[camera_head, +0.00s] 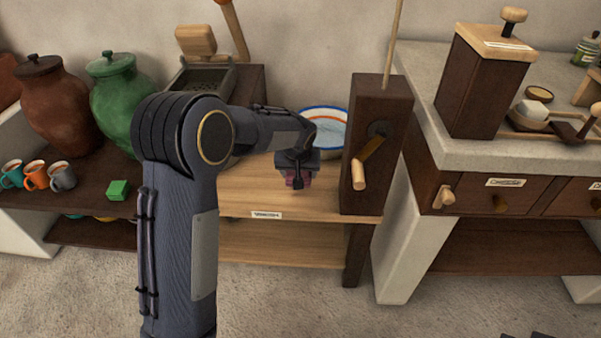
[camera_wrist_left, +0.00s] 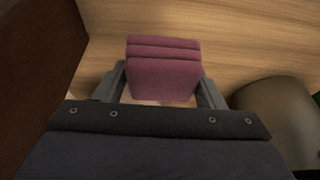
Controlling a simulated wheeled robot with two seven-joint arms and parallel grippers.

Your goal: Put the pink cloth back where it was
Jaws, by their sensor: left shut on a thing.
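The pink cloth (camera_wrist_left: 164,68) is folded in layers and sits between the two fingers of my left gripper (camera_wrist_left: 168,88) in the left wrist view. In the head view the left gripper (camera_head: 297,178) is over the light wooden counter (camera_head: 245,192), just left of a dark wooden box with a crank. Only a small bit of the cloth (camera_head: 292,181) shows there, under the gripper. The gripper is shut on the cloth. Whether the cloth touches the counter cannot be told. My right gripper is in neither view.
A blue-rimmed bowl (camera_head: 331,123) stands behind the gripper. The dark crank box (camera_head: 366,150) stands close on its right. A green jar (camera_head: 112,88), mugs (camera_head: 36,175) and a green block (camera_head: 118,189) are to the left. The counter's front strip is clear.

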